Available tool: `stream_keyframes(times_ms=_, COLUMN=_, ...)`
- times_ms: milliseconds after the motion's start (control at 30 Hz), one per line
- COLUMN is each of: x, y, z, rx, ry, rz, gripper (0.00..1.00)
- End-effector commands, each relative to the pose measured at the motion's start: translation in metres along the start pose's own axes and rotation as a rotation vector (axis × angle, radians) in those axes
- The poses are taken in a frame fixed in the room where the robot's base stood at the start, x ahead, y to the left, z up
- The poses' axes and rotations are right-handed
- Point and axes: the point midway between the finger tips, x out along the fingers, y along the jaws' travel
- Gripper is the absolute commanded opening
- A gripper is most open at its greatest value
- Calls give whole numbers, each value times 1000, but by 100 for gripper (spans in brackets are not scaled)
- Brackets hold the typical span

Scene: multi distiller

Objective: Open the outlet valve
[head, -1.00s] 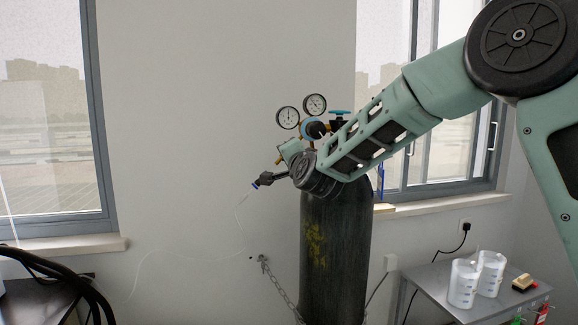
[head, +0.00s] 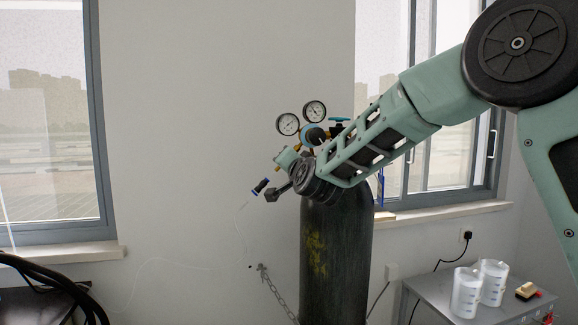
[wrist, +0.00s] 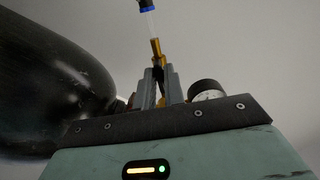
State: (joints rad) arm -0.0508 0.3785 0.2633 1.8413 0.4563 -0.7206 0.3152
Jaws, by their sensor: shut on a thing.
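A dark gas cylinder (head: 322,255) stands upright by the wall, with a regulator and two round gauges (head: 288,124) on top. My gripper (head: 272,194) is at the outlet end, left of the cylinder top. In the wrist view my gripper (wrist: 160,88) is shut on a small black valve handle (wrist: 160,84), mostly hidden between the fingers. A brass outlet fitting (wrist: 156,48) rises just beyond the fingertips, with a blue-collared tube connector (wrist: 148,10) above it. The blue connector (head: 255,192) also shows in the head view. My wrist hides part of the regulator.
A blue knob (head: 339,120) sits right of the gauges. A thin clear tube (head: 240,215) hangs from the outlet. A chain (head: 273,285) runs from the wall near the cylinder. A small table (head: 422,290) with white beakers (head: 467,292) stands right. Open air lies left of the outlet.

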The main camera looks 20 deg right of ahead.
Motion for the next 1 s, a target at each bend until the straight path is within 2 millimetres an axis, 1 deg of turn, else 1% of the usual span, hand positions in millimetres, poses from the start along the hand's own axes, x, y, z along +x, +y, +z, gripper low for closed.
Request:
stream_keyframes(times_ms=67, x=0, y=1, z=3, rx=0, ry=-7, rz=3, gripper=0)
stream_keyframes(times_ms=100, x=0, y=1, z=3, rx=0, ry=-7, rz=3, gripper=13)
stream_keyframes(times_ms=167, x=0, y=1, z=3, rx=0, ry=-7, rz=2, gripper=30)
stream_keyframes(times_ms=200, x=0, y=1, z=3, rx=0, ry=-6, rz=2, gripper=32)
stream_keyframes(times_ms=467, x=-1, y=1, z=1, rx=1, ry=-3, rz=1, gripper=32)
stream_keyframes(times_ms=567, x=-6, y=0, z=1, rx=1, ry=-1, rz=0, gripper=32)
stream_keyframes(times_ms=667, x=-19, y=0, z=2, rx=0, ry=-1, rz=-1, gripper=32)
stream_keyframes(times_ms=767, x=-39, y=1, z=2, rx=-1, ry=-2, rz=-2, gripper=32)
stream_keyframes(times_ms=1000, x=-96, y=1, z=2, rx=-1, ry=-2, rz=-2, gripper=32)
